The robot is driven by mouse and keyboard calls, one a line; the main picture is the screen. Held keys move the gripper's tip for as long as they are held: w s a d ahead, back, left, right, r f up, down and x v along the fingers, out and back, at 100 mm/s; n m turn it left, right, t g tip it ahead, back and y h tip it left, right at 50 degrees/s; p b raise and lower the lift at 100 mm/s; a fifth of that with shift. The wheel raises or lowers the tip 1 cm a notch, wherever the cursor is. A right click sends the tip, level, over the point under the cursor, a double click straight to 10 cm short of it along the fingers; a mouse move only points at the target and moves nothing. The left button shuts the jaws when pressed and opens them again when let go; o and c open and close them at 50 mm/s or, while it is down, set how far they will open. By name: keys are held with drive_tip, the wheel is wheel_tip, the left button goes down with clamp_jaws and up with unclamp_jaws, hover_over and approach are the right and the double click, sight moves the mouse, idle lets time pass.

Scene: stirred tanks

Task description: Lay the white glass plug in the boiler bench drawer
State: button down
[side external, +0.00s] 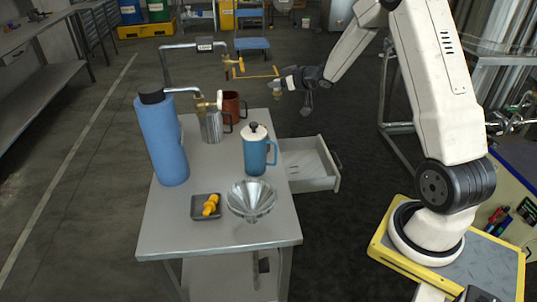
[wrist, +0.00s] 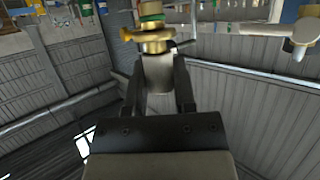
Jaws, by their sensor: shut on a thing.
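My gripper (side external: 279,83) is raised behind the right rear of the bench, above floor level and apart from the drawer. Its two fingers (wrist: 160,92) are shut on a pale grey-white piece (wrist: 158,74), which I take to be the white glass plug. In the side view the plug (side external: 277,94) is tiny and blurred below the fingertips. The boiler bench drawer (side external: 323,180) stands pulled out on the bench's right side, with its pale floor showing and no clear object in it. The drawer does not show clearly in the wrist view.
The bench (side external: 170,235) holds a blue flask (side external: 165,145), a steel jug (side external: 211,126), a brown mug (side external: 232,105), a lidded blue pot (side external: 256,155), a funnel (side external: 251,198) and a dark tray (side external: 197,214) with a yellow item. Brass taps (side external: 236,67) on pipes stand left of my gripper.

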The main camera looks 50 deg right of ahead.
wheel_tip(320, 180, down, 7)
idle(0.3)
drive_tip(key=shift+w+f, duration=0.1)
drive_tip(key=w+d+f, duration=0.1)
drive_tip(key=w+f, duration=0.1)
drive_tip(key=w, duration=0.1)
drive_tip(key=w+d+f, duration=0.2)
drive_tip(key=w+f, duration=0.1)
drive_tip(key=w, duration=0.1)
drive_tip(key=w+d+f, duration=0.1)
drive_tip(key=w+f, duration=0.1)
drive_tip(key=w, duration=0.2)
drive_tip(key=shift+d+f, duration=0.2)
drive_tip(key=shift+f, duration=0.2)
drive_tip(key=shift+w+d+f, duration=0.2)
drive_tip(key=shift+w+f, duration=0.35)
drive_tip(key=shift+f, duration=0.1)
drive_tip(key=shift+w+d+f, duration=0.1)
drive_tip(key=shift+w+f, duration=0.2)
drive_tip(key=shift+f, duration=1.4)
drive_tip(key=shift+f, duration=0.25)
